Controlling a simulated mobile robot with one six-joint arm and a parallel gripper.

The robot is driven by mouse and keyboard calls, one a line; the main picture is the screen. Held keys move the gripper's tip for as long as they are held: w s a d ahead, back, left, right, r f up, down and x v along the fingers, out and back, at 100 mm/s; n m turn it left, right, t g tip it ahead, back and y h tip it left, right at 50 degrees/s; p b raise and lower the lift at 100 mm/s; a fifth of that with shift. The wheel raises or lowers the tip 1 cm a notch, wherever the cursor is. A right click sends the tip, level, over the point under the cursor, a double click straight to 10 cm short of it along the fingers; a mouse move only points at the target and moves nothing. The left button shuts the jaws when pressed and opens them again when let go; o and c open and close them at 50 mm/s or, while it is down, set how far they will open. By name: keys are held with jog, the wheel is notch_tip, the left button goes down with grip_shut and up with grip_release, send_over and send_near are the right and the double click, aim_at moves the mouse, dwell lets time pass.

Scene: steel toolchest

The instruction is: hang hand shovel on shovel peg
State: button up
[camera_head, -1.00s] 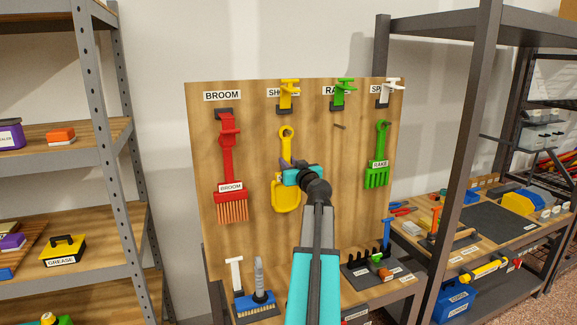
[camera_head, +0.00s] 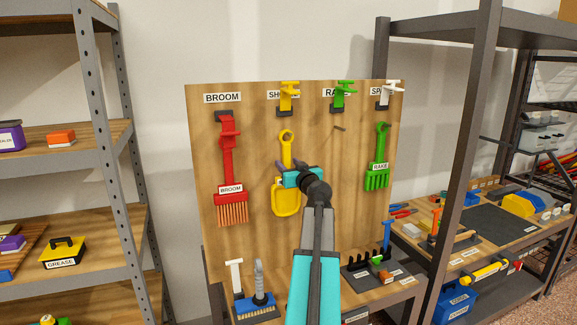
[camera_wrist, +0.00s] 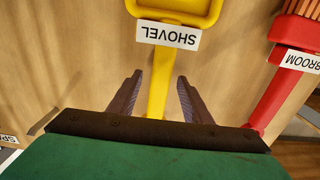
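The yellow hand shovel (camera_head: 286,208) is upright against the wooden pegboard, its ring handle up and scoop down. It sits below the yellow shovel peg (camera_head: 288,95), with a gap between. Whether a peg holds its ring is unclear. My gripper (camera_head: 287,170) is at the shovel's shaft, hiding part of it. In the wrist view, my gripper (camera_wrist: 158,90) is open, with one finger on each side of the yellow shaft (camera_wrist: 160,75) and gaps visible. The scoop's SHOVEL label (camera_wrist: 168,35) shows there upside down.
The red broom (camera_head: 229,165) hangs left of the shovel, close to my gripper in the wrist view. The green rake (camera_head: 378,160) is to the right. A brush (camera_head: 257,305) lies below.

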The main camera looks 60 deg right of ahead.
jog(key=b+v, duration=0.4)
jog(key=v, duration=1)
dwell(0.4)
jog(key=shift+w, duration=0.15)
dwell(0.3)
